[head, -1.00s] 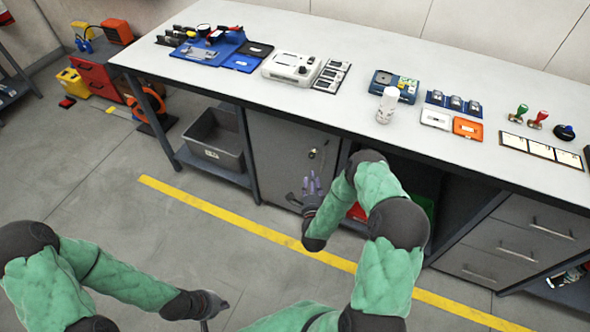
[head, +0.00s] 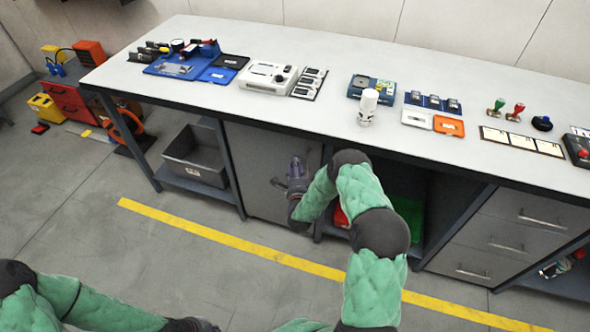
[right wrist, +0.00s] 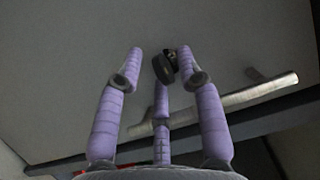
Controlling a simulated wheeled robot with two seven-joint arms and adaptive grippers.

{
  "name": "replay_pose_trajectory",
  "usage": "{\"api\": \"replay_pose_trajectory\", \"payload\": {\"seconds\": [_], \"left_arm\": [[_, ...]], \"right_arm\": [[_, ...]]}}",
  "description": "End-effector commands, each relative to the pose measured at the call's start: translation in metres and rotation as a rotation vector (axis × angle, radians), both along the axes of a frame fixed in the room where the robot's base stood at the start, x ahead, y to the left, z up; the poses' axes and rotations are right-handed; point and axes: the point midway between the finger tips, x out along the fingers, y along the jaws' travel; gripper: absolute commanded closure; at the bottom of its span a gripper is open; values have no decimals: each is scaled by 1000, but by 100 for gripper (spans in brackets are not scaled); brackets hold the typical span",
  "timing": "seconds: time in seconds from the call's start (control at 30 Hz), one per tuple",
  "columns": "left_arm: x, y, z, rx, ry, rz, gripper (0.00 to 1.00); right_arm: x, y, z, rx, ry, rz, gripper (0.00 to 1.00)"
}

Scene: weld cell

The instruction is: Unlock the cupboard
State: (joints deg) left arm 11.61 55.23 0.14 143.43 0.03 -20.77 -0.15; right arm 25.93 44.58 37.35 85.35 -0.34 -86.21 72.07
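The grey cupboard door (head: 258,165) is closed under the bench. My right gripper (head: 297,165) is in front of the door and hides the lock in the head view. In the right wrist view, a dark round key head (right wrist: 163,69) and a small dark lock (right wrist: 172,57) show on the door. My right gripper's purple fingers (right wrist: 160,58) are spread, with the key head between their tips, nearer the right finger. Contact is unclear. The bar handle (right wrist: 240,98) lies beyond the fingers. My left gripper (head: 195,325) is at the bottom edge, mostly cut off.
The workbench (head: 310,110) runs above the cupboard and carries several tools and a white bottle (head: 367,107). A grey bin (head: 197,158) stands on the shelf to the left. Drawers (head: 510,240) are at the right. The floor in front is clear, with a yellow line (head: 230,240).

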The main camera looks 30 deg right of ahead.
Motion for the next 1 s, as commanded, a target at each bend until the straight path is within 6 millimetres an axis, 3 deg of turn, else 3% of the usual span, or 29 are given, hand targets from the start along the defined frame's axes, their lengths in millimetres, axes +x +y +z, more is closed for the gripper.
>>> {"api": "replay_pose_trajectory", "payload": {"seconds": [0.2,0.33,0.37,0.77,1.0], "left_arm": [[0,0,0,0,0,0,100],[0,0,0,0,0,0,100],[0,0,0,0,0,0,100],[0,0,3,0,0,0,100],[0,0,11,0,0,0,100]], "right_arm": [[0,0,0,0,0,0,63],[0,0,0,0,0,0,97],[0,0,0,0,0,0,100],[0,0,1,-20,24,0,100],[0,-1,3,-105,123,-1,100]]}}
